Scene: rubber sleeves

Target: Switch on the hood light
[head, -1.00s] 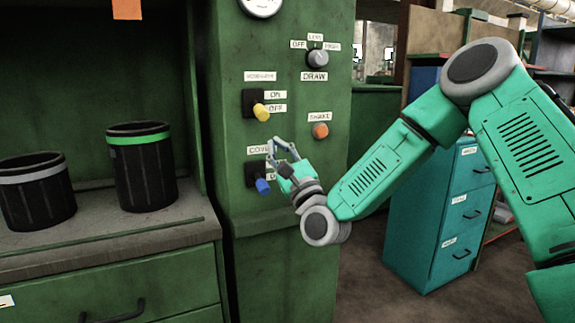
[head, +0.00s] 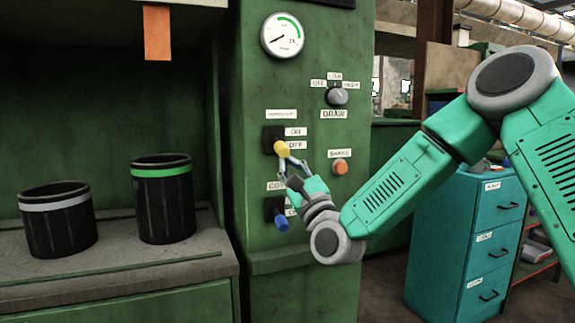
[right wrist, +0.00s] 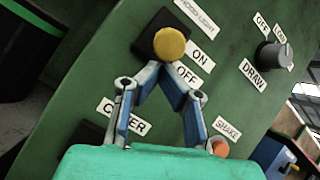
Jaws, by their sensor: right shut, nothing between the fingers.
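The hood light switch is a dark box with a yellow-tipped lever (head: 281,148) on the green panel. In the head view the lever points down, beside the OFF label (head: 296,145) and below the ON label (head: 296,132). In the right wrist view its round yellow knob (right wrist: 169,43) faces me. My right gripper (head: 284,162) is shut and empty, its fingertips just under the yellow knob. In the right wrist view the fingertips (right wrist: 166,66) meet at the knob's lower edge; I cannot tell whether they touch it. My left gripper is out of view.
A blue-tipped cover lever (head: 281,222) sits below, close to my right gripper. An orange shake button (head: 340,167) and a grey draw knob (head: 337,96) are to the right. Two black cups (head: 166,208) (head: 58,225) stand on the bench at left.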

